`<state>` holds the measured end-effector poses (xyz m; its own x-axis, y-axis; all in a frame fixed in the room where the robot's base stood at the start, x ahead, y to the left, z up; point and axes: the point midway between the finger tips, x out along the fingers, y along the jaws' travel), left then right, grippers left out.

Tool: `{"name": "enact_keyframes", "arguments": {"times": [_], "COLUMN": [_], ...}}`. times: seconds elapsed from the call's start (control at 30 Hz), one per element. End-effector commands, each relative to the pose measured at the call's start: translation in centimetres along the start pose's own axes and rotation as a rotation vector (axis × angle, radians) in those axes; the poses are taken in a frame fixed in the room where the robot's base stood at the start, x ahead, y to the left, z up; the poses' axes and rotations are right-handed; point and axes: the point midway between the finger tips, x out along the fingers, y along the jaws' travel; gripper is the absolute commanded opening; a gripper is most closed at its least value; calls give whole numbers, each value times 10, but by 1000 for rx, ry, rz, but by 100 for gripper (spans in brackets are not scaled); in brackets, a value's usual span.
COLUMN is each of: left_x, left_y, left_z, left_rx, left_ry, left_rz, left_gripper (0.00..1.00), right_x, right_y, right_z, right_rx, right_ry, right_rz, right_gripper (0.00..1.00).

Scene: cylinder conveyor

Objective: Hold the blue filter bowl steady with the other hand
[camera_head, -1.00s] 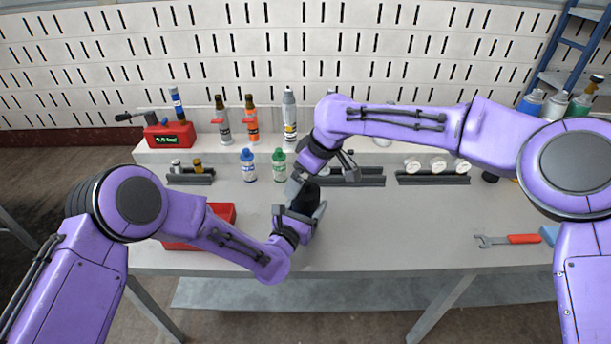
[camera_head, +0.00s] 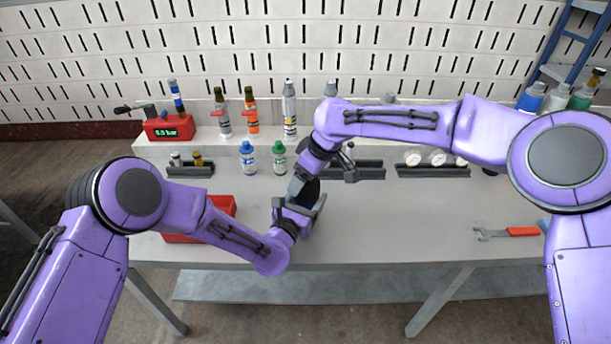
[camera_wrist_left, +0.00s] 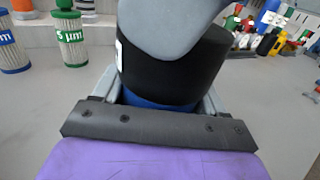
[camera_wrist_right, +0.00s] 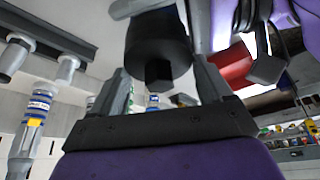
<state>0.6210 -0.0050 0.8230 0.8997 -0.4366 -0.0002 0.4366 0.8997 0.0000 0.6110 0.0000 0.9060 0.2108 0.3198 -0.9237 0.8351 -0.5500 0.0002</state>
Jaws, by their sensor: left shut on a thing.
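The filter housing (camera_head: 311,188) stands upright over the middle of the bench, with a black upper part and a blue filter bowl (camera_wrist_left: 160,101) below. My left gripper (camera_head: 300,203) is shut around the blue bowl; its two fingers show either side in the left wrist view. Only a narrow blue band shows above the gripper's palm. My right gripper (camera_head: 299,182) is at the black upper part from above. In the right wrist view its fingers are spread either side of the black cap (camera_wrist_right: 158,42), which has a hexagonal end. Whether they press on it is unclear.
A red bin (camera_head: 222,205) is behind my left forearm. Blue-capped (camera_head: 249,158) and green-capped (camera_head: 279,158) cartridges stand just behind the grippers. Dark racks (camera_head: 357,172) line the back. A wrench (camera_head: 507,232) lies at right; the bench between is clear.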

Motion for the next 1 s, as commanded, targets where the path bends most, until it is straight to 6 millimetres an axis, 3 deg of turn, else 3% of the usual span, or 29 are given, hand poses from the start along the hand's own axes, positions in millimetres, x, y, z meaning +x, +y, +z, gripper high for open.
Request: {"name": "enact_keyframes", "arguments": {"times": [0.03, 0.07, 0.1, 0.17, 0.47, 0.73, 1.0], "left_x": [0, 0, 0, 0, 0, 0, 0], "left_y": [0, 0, 0, 0, 0, 0, 0], "left_z": [0, 0, 0, 0, 0, 0, 0], "left_rx": [0, 0, 0, 0, 0, 0, 0], "left_ry": [0, 0, 0, 0, 0, 0, -1], "left_rz": [0, 0, 0, 0, 0, 0, 0], "left_gripper": [35, 35, 35, 35, 35, 35, 35], "right_x": [0, 0, 0, 0, -2, -23, -23], "right_y": [0, 0, 0, 0, 0, 0, 0], "right_z": [0, 0, 0, 0, -1, -10, -10], "right_rx": [0, 0, 0, 0, 0, 0, 0], "right_ry": [0, 0, 0, 0, 1, 1, 0], "right_rz": [0, 0, 0, 0, 0, 0, 2], "right_gripper": [44, 36, 85, 100, 100, 100, 100]}}
